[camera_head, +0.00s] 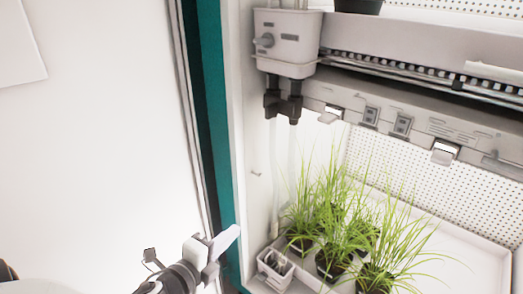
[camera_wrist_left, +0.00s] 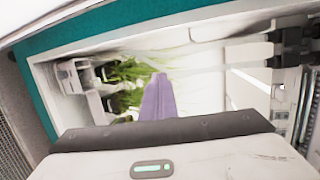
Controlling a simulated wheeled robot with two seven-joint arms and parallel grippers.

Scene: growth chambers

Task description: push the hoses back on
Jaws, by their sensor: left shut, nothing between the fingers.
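Black hose fittings (camera_head: 283,105) hang under a white box (camera_head: 290,40) at the upper middle of the head view. They also show in the left wrist view (camera_wrist_left: 290,47) at the upper right. Pale, see-through hoses (camera_head: 291,150) run down below the fittings along the chamber's side wall. In the left wrist view pale hoses (camera_wrist_left: 235,53) lead left from the fittings. I cannot tell whether the ends are fully seated. My left gripper (camera_head: 226,240) is shut and empty, below and left of the fittings, apart from the hoses. Its closed fingers (camera_wrist_left: 158,97) show in the wrist view. My right gripper is out of view.
Black pots of green grass (camera_head: 330,265) stand on a white tray (camera_head: 484,262) in the chamber. A small white caddy (camera_head: 275,267) is beside them. The teal door frame (camera_head: 214,120) edges the opening. A rail with clips (camera_head: 400,124) crosses the back.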

